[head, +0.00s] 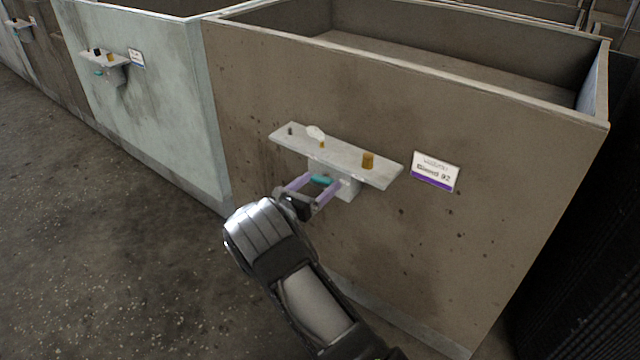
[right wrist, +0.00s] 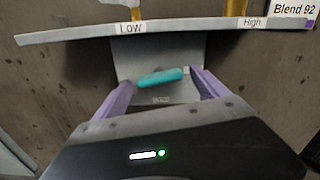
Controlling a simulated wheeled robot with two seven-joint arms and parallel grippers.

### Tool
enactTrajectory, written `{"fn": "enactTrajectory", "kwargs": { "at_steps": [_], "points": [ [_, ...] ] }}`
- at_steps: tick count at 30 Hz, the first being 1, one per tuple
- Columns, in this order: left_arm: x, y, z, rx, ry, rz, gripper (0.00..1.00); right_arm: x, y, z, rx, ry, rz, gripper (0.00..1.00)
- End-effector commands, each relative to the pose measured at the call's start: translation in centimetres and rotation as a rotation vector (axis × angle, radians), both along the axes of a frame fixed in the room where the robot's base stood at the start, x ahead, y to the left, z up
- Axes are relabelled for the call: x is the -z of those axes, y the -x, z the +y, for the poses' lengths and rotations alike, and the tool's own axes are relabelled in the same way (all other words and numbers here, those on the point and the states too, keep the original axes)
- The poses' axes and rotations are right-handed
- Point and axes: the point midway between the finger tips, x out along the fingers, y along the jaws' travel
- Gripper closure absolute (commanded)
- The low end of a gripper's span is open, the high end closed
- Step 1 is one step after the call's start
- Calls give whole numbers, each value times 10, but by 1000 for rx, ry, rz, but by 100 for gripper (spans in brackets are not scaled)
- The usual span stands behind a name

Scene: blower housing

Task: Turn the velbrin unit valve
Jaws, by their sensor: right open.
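A teal valve handle (head: 321,180) sits on the front of a pale box (head: 348,188) under a light shelf on the brown housing. In the right wrist view the teal handle (right wrist: 160,77) lies nearly level, its right end slightly higher. My right gripper (head: 319,184) is open, with its purple fingers on either side of the handle. In the right wrist view the fingers (right wrist: 164,85) show gaps to the handle; contact cannot be told. A sign (head: 436,171) right of the shelf reads "Blend 92"; its upper line is too small to read. My left gripper is not in view.
The shelf (head: 345,160) overhangs the handle and carries small yellow and dark posts and a white piece. Its edge has "Low" (right wrist: 131,28) and "High" (right wrist: 252,22) labels. A pale green housing (head: 160,100) with a similar shelf stands left. The floor (head: 110,240) there is clear.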

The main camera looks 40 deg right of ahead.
Motion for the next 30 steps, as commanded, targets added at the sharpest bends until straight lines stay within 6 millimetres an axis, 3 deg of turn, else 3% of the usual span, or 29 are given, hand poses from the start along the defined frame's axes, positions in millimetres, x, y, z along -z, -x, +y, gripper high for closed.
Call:
{"fn": "enactTrajectory", "kwargs": {
  "at_steps": [4, 12, 30],
  "points": [
    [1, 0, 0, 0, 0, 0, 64, 0, -3, -10, 1, 0, 0, 16],
    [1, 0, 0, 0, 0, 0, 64, 0, -3, -10, 0, 0, 0, 17],
    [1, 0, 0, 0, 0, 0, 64, 0, -3, -10, 0, 0, 0, 66]
  ]
}}
